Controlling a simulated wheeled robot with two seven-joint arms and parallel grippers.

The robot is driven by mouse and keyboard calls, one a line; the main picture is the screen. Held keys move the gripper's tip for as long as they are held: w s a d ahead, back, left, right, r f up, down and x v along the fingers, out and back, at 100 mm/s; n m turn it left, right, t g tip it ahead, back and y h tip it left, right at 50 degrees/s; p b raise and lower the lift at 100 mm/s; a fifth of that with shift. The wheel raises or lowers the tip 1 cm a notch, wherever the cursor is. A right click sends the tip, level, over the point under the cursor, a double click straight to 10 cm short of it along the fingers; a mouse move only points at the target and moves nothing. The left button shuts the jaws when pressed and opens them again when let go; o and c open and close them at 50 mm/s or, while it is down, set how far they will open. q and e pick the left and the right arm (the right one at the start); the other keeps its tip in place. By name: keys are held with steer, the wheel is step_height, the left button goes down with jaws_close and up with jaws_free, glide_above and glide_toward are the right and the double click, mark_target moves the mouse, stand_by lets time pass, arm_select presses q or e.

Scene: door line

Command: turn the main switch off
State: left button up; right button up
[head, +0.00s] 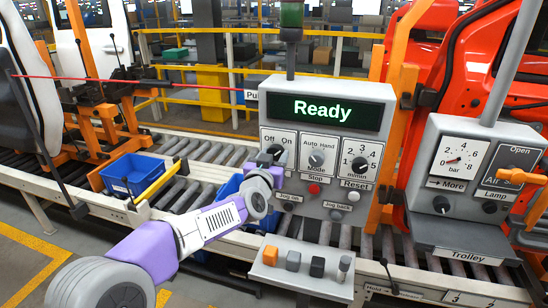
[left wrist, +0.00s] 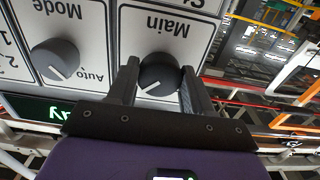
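The main switch is a black round knob (head: 276,151) under the Off and On labels on the grey control box (head: 320,135). In the left wrist view, which is upside down, the knob (left wrist: 160,73) sits on its white "Main" plate. Its white mark points to the lower left there, the upper right when upright, on the On side. My left gripper (head: 270,160) is at the knob. In the wrist view its fingers (left wrist: 160,82) stand on either side of the knob, very close to it; I see no clear grip. My right gripper is not in view.
The display (head: 322,110) reads "Ready". The mode knob (head: 317,158), a dial (head: 360,164) and a red stop button (head: 314,189) are close by. A shelf with several small blocks (head: 293,261) juts out below. A gauge box (head: 470,165) stands at right.

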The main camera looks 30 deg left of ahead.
arm_select(q)
steer(key=c, duration=0.5)
steer(key=shift+o, duration=0.2)
steer(key=n+b, duration=0.2)
steer(key=n, duration=0.1)
steer(key=shift+f, duration=0.1)
steer(key=n+b, duration=0.2)
steer(key=n, duration=0.2)
steer(key=shift+d+n+b, duration=0.1)
steer(key=shift+n+b, duration=0.2)
steer(key=shift+n, duration=0.1)
steer(key=n+b, duration=0.2)
steer(key=n, duration=0.3)
steer(key=shift+n+b, duration=0.65)
steer(key=shift+n, duration=1.85)
steer(key=shift+r, duration=0.2)
